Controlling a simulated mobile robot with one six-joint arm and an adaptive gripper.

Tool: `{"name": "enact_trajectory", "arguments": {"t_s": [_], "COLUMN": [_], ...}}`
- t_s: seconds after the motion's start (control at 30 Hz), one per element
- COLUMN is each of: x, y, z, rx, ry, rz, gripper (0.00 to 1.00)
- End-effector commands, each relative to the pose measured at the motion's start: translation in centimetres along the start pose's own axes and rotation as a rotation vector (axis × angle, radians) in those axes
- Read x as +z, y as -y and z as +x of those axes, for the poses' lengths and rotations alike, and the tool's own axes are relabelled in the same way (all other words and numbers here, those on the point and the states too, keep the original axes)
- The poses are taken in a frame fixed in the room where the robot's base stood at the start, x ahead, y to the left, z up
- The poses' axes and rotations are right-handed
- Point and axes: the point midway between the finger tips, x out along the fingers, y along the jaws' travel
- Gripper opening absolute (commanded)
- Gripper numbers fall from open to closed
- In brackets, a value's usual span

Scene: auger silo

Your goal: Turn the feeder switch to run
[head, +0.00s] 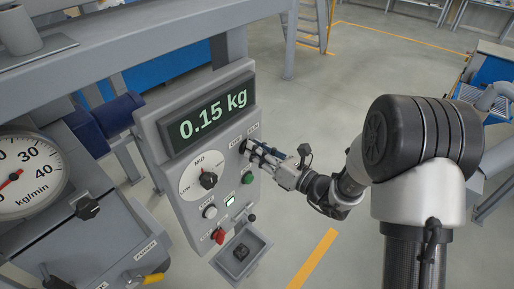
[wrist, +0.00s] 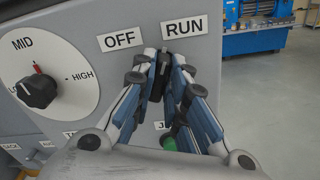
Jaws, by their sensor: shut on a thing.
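The feeder switch is a black knob (wrist: 163,68) on the grey control panel (wrist: 80,12), below the labels OFF (wrist: 121,40) and RUN (wrist: 184,28). My gripper (wrist: 164,78) is shut on this knob, with one blue-and-grey finger on each side. The knob stands nearly upright in the wrist view, its top between the two labels; its exact setting is hard to tell. In the head view my gripper (head: 253,152) reaches the panel from the right, and its fingers hide most of the switch.
A LOW-MID-HIGH dial (head: 208,180) sits left of the switch, and a green button (head: 248,178) just below it. A red knob (head: 219,236) is lower. The display (head: 208,116) reads 0.15 kg. Open floor lies to the right.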

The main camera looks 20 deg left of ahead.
Motion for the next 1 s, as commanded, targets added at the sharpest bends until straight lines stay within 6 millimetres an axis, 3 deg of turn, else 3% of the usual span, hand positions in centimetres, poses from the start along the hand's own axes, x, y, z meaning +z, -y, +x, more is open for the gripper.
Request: {"name": "enact_trajectory", "arguments": {"t_s": [0.3, 0.8, 0.83, 1.0], "x": [0.02, -0.03, -0.03, -0.03], "y": [0.06, 0.08, 0.09, 0.08], "z": [-0.01, -0.01, -0.01, -0.01], "rx": [0.000, 0.000, 0.000, 0.000], "ry": [0.000, 0.000, 0.000, 0.000], "rz": [0.109, 0.131, 0.131, 0.130], "gripper": [0.00, 0.00, 0.14, 0.25]}}
